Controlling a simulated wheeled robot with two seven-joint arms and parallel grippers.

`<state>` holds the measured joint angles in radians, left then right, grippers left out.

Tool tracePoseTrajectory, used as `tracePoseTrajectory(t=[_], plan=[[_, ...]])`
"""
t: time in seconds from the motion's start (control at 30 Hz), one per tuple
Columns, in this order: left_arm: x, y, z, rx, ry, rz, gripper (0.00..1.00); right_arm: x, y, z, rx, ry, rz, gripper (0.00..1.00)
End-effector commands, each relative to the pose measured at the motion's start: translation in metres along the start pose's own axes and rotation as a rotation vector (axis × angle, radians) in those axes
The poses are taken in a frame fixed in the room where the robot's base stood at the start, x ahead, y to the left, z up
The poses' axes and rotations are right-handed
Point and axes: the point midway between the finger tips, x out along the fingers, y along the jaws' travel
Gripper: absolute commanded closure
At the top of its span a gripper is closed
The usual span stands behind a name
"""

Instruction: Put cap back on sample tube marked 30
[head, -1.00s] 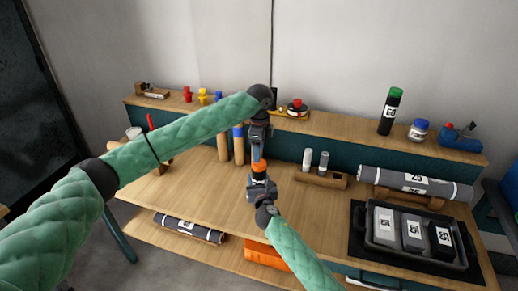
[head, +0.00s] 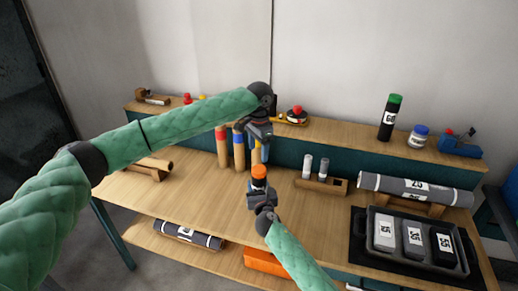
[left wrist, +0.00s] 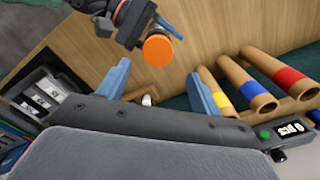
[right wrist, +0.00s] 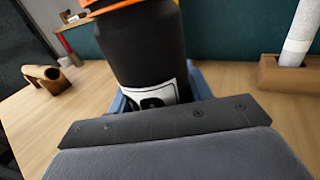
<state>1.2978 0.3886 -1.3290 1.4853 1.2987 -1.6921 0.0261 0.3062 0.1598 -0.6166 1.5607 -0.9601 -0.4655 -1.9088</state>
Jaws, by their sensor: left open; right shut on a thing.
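A black tube (right wrist: 140,45) with a white label stands upright in my right gripper (head: 259,188); its number cannot be read. The orange cap (head: 259,172) sits on the tube's top; it also shows in the left wrist view (left wrist: 158,50). In the right wrist view, the cap's edge (right wrist: 100,8) flares over the tube's top at the frame's upper border. My left gripper (head: 262,152) is open and empty, above and behind the cap, apart from it. Its fingers (left wrist: 162,88) show spread in the left wrist view.
Wooden tubes with coloured bands (head: 238,150) stand close behind my left gripper. A wooden rack (head: 321,184) holds two small tubes. A grey roll (head: 420,189) and a black tray (head: 384,252) are at right. A green-capped black tube (head: 388,119) stands on the shelf. The table's middle is fairly clear.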

Motion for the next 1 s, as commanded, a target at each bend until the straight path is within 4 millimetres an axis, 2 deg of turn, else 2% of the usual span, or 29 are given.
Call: tracePoseTrajectory(t=[0.13, 0.33, 0.77, 1.0], plan=[[0.000, 0.002, -0.002, -0.165, 0.008, 0.010, 0.35, 0.000, 0.000, 0.000, 0.000, 0.000, 0.000, 1.00], [0.000, 0.002, -0.002, -0.293, 0.010, 0.012, 0.35, 0.000, 0.000, 0.000, 0.000, 0.000, 0.000, 1.00], [0.000, 0.002, -0.002, -0.319, 0.009, 0.011, 0.35, 0.000, 0.000, 0.000, 0.000, 0.000, 0.000, 1.00], [0.017, 0.002, -0.002, -0.318, 0.008, 0.011, 0.35, 0.000, 0.000, 0.000, 0.000, 0.000, 0.000, 1.00]])
